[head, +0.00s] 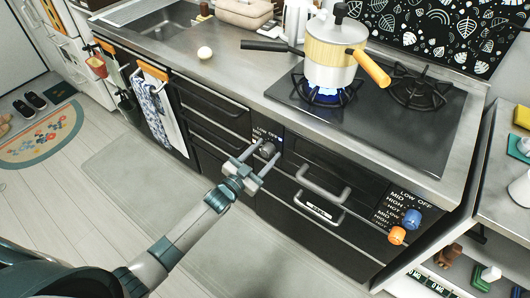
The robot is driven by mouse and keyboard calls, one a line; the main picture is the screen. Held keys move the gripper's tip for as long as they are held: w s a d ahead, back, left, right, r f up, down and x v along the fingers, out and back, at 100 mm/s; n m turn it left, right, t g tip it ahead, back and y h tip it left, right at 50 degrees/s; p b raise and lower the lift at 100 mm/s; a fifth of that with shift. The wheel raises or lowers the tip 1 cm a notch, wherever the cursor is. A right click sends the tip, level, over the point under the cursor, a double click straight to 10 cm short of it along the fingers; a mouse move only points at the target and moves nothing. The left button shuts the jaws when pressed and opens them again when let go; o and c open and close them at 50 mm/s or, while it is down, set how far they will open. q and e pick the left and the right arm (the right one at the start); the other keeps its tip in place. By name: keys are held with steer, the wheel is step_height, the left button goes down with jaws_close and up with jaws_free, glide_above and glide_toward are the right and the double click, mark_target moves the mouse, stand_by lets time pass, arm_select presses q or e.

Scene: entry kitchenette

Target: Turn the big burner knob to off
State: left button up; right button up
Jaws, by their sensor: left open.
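A dark round knob (267,149) sits on the black front panel below the counter, beside a printed scale reading LOW and other marks. My left gripper (266,157) is open in front of it, with its two fingers at either side of the knob; I cannot tell whether they touch it. Blue flame (325,94) burns on the left burner, under a white and yellow pot (331,60). A blue knob (412,219) and an orange knob (397,235) are on the panel's right part, by another LOW–OFF scale. My right gripper is not in view.
The cooktop (400,127) has an unlit right burner (418,90). A bar handle (322,187) sticks out right of my left gripper. A towel (165,110) hangs at the left. A side shelf (508,165) stands at the right. Floor in front is mostly clear.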

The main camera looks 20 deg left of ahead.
arm_select(q)
steer(key=c, duration=1)
steer(key=shift+c, duration=0.2)
